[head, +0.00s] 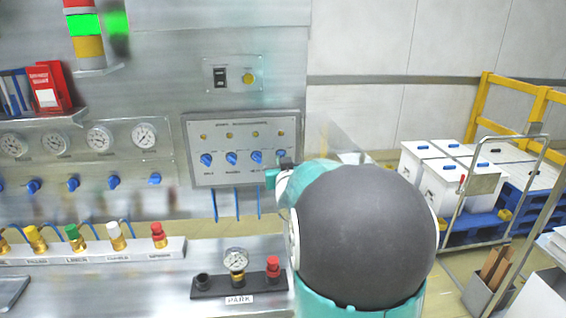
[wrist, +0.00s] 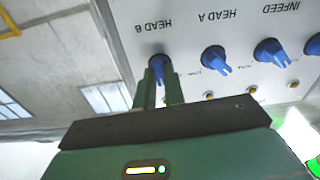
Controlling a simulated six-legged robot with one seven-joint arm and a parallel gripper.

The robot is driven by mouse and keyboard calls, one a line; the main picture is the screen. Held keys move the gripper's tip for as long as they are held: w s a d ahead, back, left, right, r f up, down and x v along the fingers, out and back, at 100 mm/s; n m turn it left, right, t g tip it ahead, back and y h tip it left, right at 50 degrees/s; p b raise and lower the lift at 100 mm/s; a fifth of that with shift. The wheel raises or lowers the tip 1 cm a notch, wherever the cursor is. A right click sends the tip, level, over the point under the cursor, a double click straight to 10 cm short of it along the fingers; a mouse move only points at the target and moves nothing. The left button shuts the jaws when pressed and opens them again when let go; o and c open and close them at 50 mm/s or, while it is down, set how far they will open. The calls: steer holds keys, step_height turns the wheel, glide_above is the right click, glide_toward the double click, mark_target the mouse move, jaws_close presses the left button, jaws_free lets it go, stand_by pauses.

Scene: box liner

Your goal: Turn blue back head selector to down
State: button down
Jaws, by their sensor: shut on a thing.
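The grey selector panel (head: 243,180) on the machine wall carries a row of blue knobs. The rightmost knob in the head view (head: 281,154) is partly hidden by my gripper (head: 283,166). The wrist view is upside down and shows this blue knob (wrist: 157,64) by the label "HEAD B". My gripper (wrist: 160,75) is shut on this knob, with a green finger on each side. The knob's pointer lies between the fingers, so its exact angle is hard to tell. The neighbouring "HEAD A" knob (wrist: 216,59) is clear of the fingers.
The "INFEED" knob (wrist: 271,51) is further along the row. Small yellow lamps line the panel. A bench below holds a pressure gauge (head: 236,258) and colored fittings. White boxes (head: 446,174) and a metal cart stand at right. My arm blocks the lower middle.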

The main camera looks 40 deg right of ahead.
steer(key=m, duration=0.9)
steer(key=shift+m, duration=0.3)
stand_by(0.4)
steer(key=c, duration=1.5)
jaws_free()
steer(key=shift+s+a, duration=0.1)
steer(key=shift+v, duration=6.8)
steer(key=shift+a, duration=0.1)
